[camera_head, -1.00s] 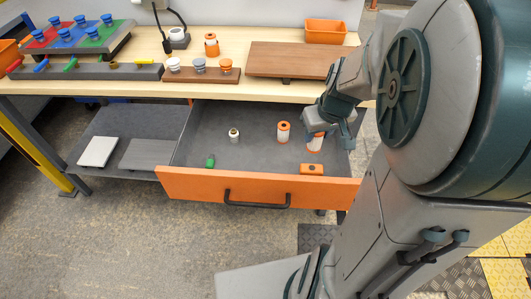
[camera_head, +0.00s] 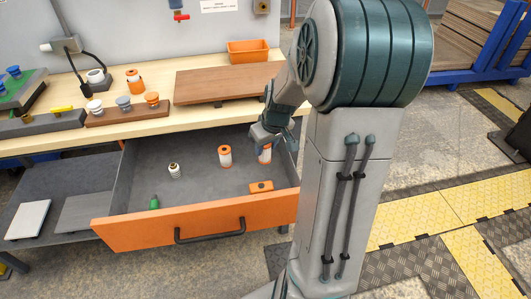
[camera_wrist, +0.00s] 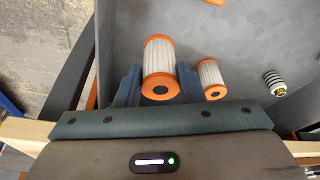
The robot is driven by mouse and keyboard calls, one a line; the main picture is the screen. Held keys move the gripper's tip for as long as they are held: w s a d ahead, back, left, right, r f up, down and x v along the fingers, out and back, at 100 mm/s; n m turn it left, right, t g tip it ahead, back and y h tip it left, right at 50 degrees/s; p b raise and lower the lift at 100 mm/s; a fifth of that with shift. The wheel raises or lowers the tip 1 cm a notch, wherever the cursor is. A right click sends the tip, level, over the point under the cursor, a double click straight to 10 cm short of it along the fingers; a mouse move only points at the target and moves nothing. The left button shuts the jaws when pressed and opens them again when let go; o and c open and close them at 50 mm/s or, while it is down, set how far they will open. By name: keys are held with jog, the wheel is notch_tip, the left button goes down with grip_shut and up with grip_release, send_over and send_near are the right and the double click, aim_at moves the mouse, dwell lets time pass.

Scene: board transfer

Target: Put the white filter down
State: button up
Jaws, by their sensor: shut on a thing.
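A white pleated filter with orange end caps (camera_wrist: 159,58) stands between the two fingers of my gripper (camera_wrist: 157,84) in the wrist view. The gripper is shut on it. In the head view my gripper (camera_head: 272,141) is low over the right side of the open drawer, with the filter (camera_head: 264,156) partly hidden below it. I cannot tell whether the filter touches the drawer floor. A second, similar filter (camera_head: 225,156) stands to its left in the drawer, apart from it; it also shows in the wrist view (camera_wrist: 210,78).
The open drawer (camera_head: 190,224) also holds a small ribbed white part (camera_head: 175,171), a green item (camera_head: 154,202) and an orange block (camera_head: 261,187). Above, the bench carries a brown board (camera_head: 225,84) and an orange bin (camera_head: 248,51).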

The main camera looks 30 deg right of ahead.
aim_at(267, 154)
jog(key=shift+w+d+f, duration=0.3)
jog(key=shift+w+f, duration=0.05)
jog(key=shift+w, duration=0.15)
jog(key=shift+f+b, duration=0.35)
jog(key=shift+f, duration=1.65)
jog(key=shift+f, duration=0.1)
jog(key=shift+f, duration=0.15)
jog(key=o, duration=1)
